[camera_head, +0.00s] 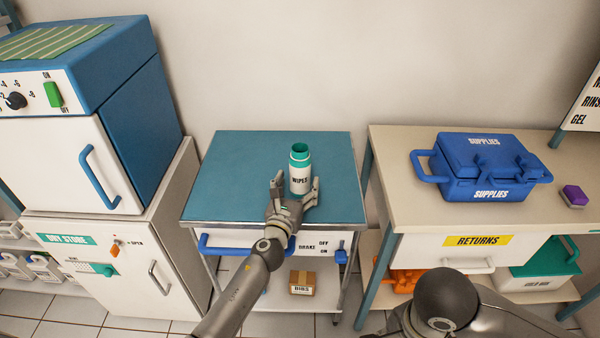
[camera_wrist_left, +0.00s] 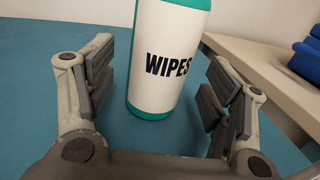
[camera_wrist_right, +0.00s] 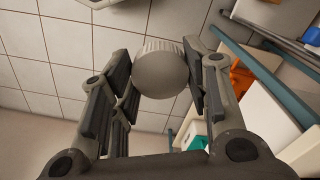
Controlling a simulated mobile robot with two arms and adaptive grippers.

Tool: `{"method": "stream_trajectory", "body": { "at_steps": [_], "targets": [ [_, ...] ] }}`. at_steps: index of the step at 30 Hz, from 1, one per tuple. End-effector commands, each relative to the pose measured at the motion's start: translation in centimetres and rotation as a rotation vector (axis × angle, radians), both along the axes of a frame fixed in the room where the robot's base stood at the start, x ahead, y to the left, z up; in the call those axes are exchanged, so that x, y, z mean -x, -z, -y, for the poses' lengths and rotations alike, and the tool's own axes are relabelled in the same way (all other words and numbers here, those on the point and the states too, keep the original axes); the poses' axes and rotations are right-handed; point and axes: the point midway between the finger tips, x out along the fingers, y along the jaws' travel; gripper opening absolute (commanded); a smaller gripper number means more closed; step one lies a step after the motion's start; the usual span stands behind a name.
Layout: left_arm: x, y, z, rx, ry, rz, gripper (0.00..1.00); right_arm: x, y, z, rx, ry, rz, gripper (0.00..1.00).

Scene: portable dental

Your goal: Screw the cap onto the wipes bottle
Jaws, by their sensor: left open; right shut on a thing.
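The wipes bottle (camera_head: 300,172) stands upright on the teal top of the cart (camera_head: 240,160), white with teal bands and an open teal neck with no cap on it. My left gripper (camera_head: 292,192) is open at the bottle's near side, its fingers to either side of it. In the left wrist view the bottle (camera_wrist_left: 165,60) is between and beyond the open fingers (camera_wrist_left: 160,95), apart from them. My right gripper (camera_wrist_right: 163,75) is shut on a round, ridged, light grey cap (camera_wrist_right: 161,70). The right gripper is outside the head view; only part of my right arm shows there.
A blue supplies box (camera_head: 487,170) sits on the right-hand table (camera_head: 405,150), with a purple block (camera_head: 573,195) near it. A white and blue cabinet unit (camera_head: 70,150) stands at the left. The cart top around the bottle is clear.

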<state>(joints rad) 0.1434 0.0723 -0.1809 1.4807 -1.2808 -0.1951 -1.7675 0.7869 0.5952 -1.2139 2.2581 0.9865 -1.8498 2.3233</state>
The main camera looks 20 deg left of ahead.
Motion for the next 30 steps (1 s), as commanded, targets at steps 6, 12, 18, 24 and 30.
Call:
{"method": "stream_trajectory", "body": {
  "at_steps": [6,12,18,24,30],
  "targets": [
    [-2.4,0.0,-0.1,0.001,0.000,0.000,0.75,0.0,0.4,0.0,0.000,0.000,0.000,0.33],
    [-2.8,0.0,-0.1,0.000,0.000,0.000,0.75,0.0,0.4,0.0,0.000,0.000,0.000,0.33],
    [-2.8,0.0,-0.1,0.000,0.000,0.000,0.75,0.0,0.4,0.0,0.000,0.000,0.000,0.33],
    [-2.8,0.0,-0.2,0.000,0.000,0.000,0.53,0.0,0.4,0.0,0.000,0.000,0.000,0.33],
    [-2.8,0.0,-0.2,0.000,0.000,0.000,0.27,0.0,0.4,0.0,0.000,0.000,0.000,0.33]
  ]
}}
